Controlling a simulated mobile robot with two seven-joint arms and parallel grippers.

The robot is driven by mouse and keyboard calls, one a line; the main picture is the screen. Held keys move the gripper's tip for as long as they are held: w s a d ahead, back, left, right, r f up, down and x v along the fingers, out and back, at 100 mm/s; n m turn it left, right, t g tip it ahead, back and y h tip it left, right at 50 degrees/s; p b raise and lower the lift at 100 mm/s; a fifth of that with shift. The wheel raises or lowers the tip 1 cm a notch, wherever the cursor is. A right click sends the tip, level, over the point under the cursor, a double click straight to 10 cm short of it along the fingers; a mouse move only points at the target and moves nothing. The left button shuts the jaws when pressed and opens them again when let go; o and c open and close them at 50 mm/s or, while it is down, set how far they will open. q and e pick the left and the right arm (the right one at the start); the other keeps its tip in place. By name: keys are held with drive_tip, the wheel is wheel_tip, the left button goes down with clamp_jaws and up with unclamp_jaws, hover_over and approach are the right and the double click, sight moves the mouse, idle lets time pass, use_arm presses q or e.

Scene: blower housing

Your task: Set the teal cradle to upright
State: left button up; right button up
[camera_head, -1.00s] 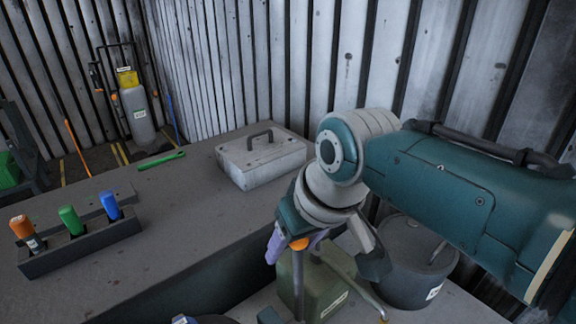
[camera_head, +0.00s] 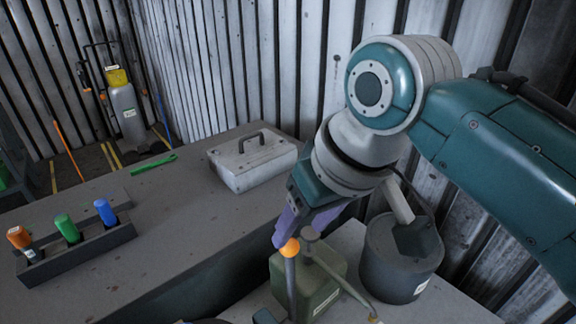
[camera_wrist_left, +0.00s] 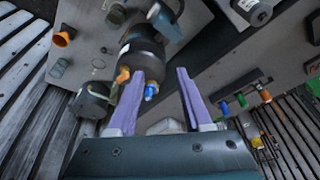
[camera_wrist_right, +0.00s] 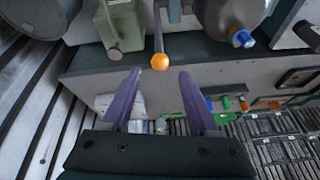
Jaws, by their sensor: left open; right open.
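An upright rod with an orange ball knob (camera_head: 290,248) stands at the bottom centre of the head view. My right gripper (camera_head: 293,236) is open, its purple fingertips close around or just above the knob. In the right wrist view the knob (camera_wrist_right: 160,62) lies just beyond the gap between the open fingers (camera_wrist_right: 159,76), with nothing held. My left gripper (camera_wrist_left: 160,74) shows only in its wrist view, open, with a dark cylinder (camera_wrist_left: 142,50) and a blue cap (camera_wrist_left: 151,90) beyond or between its fingers. I cannot clearly make out the teal cradle.
A green can (camera_head: 318,285) with a spout stands right beside the rod, and a dark grey pot (camera_head: 392,265) is behind it. A white case (camera_head: 250,165) and a marker rack (camera_head: 85,252) sit on the grey bench. The bench's middle is clear.

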drive_tip(key=shift+c, duration=0.6)
drive_tip(key=shift+m, duration=0.6)
drive_tip(key=s+d+f, duration=0.1)
drive_tip(key=s, duration=0.2)
drive_tip(key=s+d+f, duration=0.1)
drive_tip(key=s, duration=0.2)
drive_tip(key=s+d+f, duration=0.1)
drive_tip(key=s, duration=0.2)
drive_tip(key=shift+d, duration=0.25)
drive_tip(key=c, duration=0.6)
drive_tip(key=shift+m+h, duration=0.4)
drive_tip(key=shift+h, duration=0.2)
drive_tip(key=s+d, duration=0.2)
drive_tip(key=s, duration=0.1)
drive_tip(key=s+d, duration=0.4)
drive_tip(key=s, duration=0.1)
drive_tip(key=shift+s+d+r, duration=0.1)
drive_tip(key=shift+s+d, duration=0.05)
drive_tip(key=shift+s, duration=0.15)
clamp_jaws()
drive_tip(key=n+t+y+b, duration=0.6)
drive_tip(key=n+t+b, duration=0.65)
drive_tip(key=n, duration=0.75)
approach(293, 255)
drive_tip(key=shift+g, duration=0.65)
drive_tip(key=x, duration=0.4)
drive_tip(key=r+b+x, duration=0.1)
drive_tip(key=x, duration=0.1)
drive_tip(key=shift+w, duration=0.5)
